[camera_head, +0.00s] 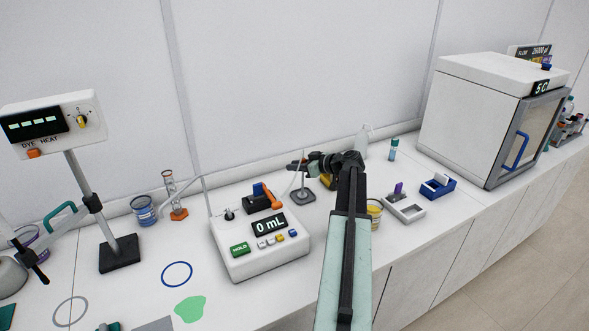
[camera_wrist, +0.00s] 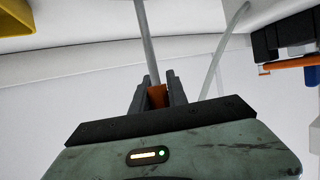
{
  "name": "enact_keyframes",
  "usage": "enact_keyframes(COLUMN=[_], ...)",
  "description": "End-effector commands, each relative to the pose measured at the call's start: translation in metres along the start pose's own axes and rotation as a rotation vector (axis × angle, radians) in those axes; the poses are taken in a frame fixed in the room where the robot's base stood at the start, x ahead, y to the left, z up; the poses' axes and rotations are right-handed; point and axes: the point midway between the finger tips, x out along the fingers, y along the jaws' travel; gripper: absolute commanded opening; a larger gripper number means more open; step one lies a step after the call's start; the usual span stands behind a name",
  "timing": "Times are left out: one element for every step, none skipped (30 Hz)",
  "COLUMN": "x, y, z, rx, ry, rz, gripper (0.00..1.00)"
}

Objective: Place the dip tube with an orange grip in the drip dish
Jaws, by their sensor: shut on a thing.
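My gripper (camera_wrist: 155,88) is shut on the orange grip (camera_wrist: 157,97) of the dip tube, whose grey tube (camera_wrist: 147,42) runs up the wrist view, away from the fingers. In the head view my gripper (camera_head: 294,166) is above the bench, left of my dark wrist, just right of the dispenser. The tube is too thin and crowded there to make out surely. A small dark square base (camera_head: 303,196) with an upright stands below the gripper. I cannot tell for sure which thing is the drip dish.
The white dispenser (camera_head: 258,256) reads 0 mL; a black block with an orange bar (camera_head: 266,199) sits behind its display. A yellow tin (camera_head: 375,208), a grey tray with a purple piece (camera_head: 405,209) and a blue holder (camera_head: 438,187) stand right. A white oven (camera_head: 480,120) stands farther right.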

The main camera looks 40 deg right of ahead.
Motion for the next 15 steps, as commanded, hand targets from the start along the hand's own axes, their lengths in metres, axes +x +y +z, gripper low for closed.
enact_keyframes(x=[0.0012, 0.0005, 0.0003, 0.0003, 0.0003, 0.0002, 0.0002, 0.0002, 0.0001, 0.0001, 0.0, -0.0002, -0.0007, -0.0016, -0.0047], y=[0.0001, 0.0001, 0.0002, 0.0002, 0.0002, 0.0003, 0.0003, 0.0003, 0.0004, 0.0004, 0.0004, 0.0005, 0.0005, 0.0005, 0.0005], z=[0.0034, 0.0018, 0.0015, 0.0014, 0.0014, 0.0014, 0.0015, 0.0015, 0.0015, 0.0015, 0.0015, 0.001, -0.0001, -0.0022, -0.0039], rx=[0.0, 0.0, 0.0, 0.0, 0.0, 0.0, 0.0, 0.0, 0.0, 0.0, 0.0, 0.0, 0.0, 0.0, 0.001], ry=[0.0, 0.0, 0.0, 0.0, 0.0, 0.0, 0.0, 0.0, 0.0, 0.0, 0.0, 0.0, 0.0, 0.0, 0.0], rz=[0.0, 0.0, 0.0, 0.0, 0.0, 0.0, 0.0, 0.0, 0.001, 0.001, 0.001, 0.001, 0.001, 0.001, 0.001], gripper=[0.0, 0.28, 0.39, 0.41, 0.41, 0.41, 0.41, 0.41, 0.41, 0.41, 0.41, 0.41, 0.41, 0.41, 0.41])
